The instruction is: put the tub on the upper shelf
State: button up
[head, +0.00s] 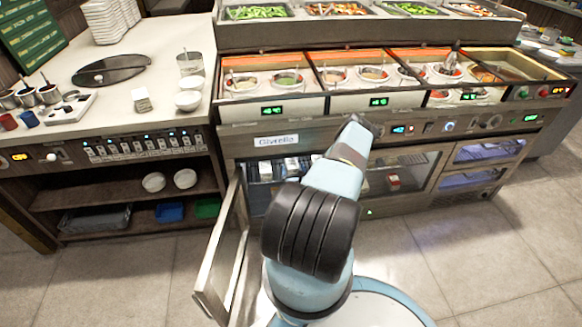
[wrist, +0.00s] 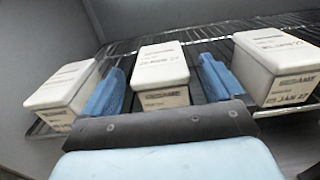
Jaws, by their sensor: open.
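In the wrist view, a white-lidded tub (wrist: 162,64) with a printed date label sits on a wire rack shelf (wrist: 205,38). My gripper (wrist: 162,72) is open, with one blue finger on each side of this tub. Gaps show between the fingers and the tub. Similar tubs stand to the left (wrist: 62,92) and to the right (wrist: 277,62), outside the fingers. In the head view my arm reaches toward the open refrigerated cabinet (head: 262,140) under the counter. My gripper is hidden there. I cannot tell which shelf level this is.
The cabinet's glass door (head: 222,255) stands open at the left of my arm. Sauce wells (head: 290,80) line the counter above. A grey cabinet wall (wrist: 40,40) closes off the left of the wrist view. The tiled floor (head: 450,260) at the right is clear.

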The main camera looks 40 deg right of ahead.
jog(key=v, duration=0.8)
jog(key=shift+s, duration=0.1)
